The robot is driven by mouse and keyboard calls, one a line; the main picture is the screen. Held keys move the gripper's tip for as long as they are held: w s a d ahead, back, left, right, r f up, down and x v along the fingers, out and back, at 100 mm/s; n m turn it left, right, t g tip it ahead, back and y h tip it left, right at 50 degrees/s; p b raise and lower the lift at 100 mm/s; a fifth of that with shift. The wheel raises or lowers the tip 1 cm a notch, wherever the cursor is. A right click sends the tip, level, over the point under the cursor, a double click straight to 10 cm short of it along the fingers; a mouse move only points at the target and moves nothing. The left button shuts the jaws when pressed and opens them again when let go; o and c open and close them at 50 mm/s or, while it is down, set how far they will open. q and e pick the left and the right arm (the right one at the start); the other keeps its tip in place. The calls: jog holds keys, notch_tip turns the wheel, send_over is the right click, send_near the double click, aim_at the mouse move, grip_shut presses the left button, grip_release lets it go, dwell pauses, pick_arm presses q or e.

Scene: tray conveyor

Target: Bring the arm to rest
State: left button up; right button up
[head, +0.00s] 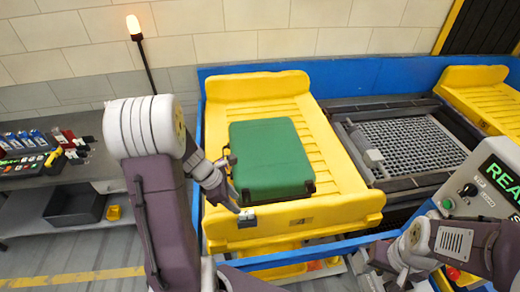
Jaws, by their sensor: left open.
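My left arm reaches in from the lower left, and its left gripper (236,188) is open at the left side of a green case (268,160). The jaws are spread, with one finger near the case's left edge and the other near its lower left corner. I cannot tell whether they touch it. The case lies flat on a yellow tray (345,207). My right arm comes in at the lower right, and its right gripper (372,268) is low near the bottom edge, partly cut off, with its jaws unclear.
A blue conveyor frame (350,76) surrounds the tray and a grey mesh section (410,150). Another yellow tray (480,95) is at the far right. A control box (485,190) with a green display stands at right. A side table (30,180) with small items is at left.

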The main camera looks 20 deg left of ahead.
pick_arm(q)
jog(key=shift+m, duration=0.9)
jog(key=d+f+b, duration=0.1)
jog(key=d+b, duration=0.1)
jog(key=w+d+f+b, duration=0.1)
jog(key=f+b, duration=0.1)
jog(key=b, duration=0.1)
jog(key=shift+w+d+f, duration=0.1)
jog(key=shift+d+f, duration=0.2)
jog(key=shift+d, duration=0.1)
jog(key=s+d+f+m+y+b, duration=0.2)
jog(key=s+f+m+b, duration=0.1)
jog(key=m, duration=0.8)
jog(key=s+d+f+m+g+y+b, duration=0.1)
jog(key=s+f+m+b, duration=0.3)
jog(key=m, duration=0.7)
jog(key=shift+s+d+f+y+b, duration=0.2)
jog(key=shift+s+d+y+b, duration=0.15)
jog(key=shift+d+b, duration=0.3)
